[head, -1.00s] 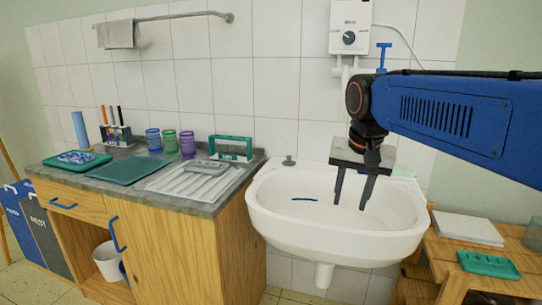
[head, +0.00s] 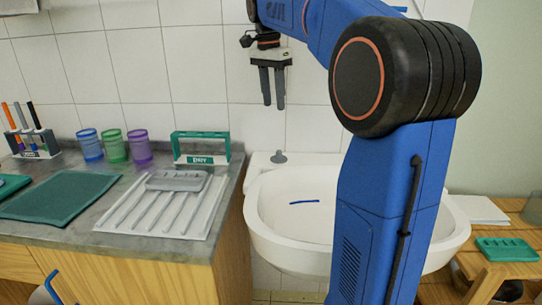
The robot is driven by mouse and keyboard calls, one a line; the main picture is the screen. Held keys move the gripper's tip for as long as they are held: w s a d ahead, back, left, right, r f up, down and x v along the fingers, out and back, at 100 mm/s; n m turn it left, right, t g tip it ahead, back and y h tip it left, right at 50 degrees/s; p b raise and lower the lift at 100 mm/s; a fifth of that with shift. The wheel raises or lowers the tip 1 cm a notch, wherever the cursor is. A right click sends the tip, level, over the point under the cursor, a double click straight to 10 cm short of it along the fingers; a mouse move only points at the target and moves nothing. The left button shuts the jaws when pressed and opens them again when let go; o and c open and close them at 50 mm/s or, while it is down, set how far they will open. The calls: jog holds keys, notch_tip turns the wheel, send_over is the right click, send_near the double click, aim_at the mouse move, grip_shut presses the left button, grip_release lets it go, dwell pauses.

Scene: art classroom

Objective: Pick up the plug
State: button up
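The plug (head: 279,157) is a small dark grey piece with a knob on top, sitting on the back left rim of the white sink (head: 262,230). My gripper (head: 273,104) points down in front of the tiled wall, above the plug in the picture. Its two dark fingers are apart with nothing between them. The fingertips are clear of the plug. My blue arm hides much of the middle and right of the sink.
A thin blue strip (head: 304,202) lies in the basin. Left of the sink, the counter holds a ribbed white drainer (head: 140,222) with a grey dish (head: 178,181), and a green-framed sign (head: 201,134). A wooden stand (head: 497,266) is at right.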

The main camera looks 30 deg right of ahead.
aim_at(279, 151)
jog(key=f, duration=0.5)
jog(key=d+f, duration=0.1)
jog(key=f, duration=0.5)
jog(key=d+f, duration=0.1)
jog(key=f, duration=0.4)
jog(key=shift+f, duration=0.2)
grip_shut()
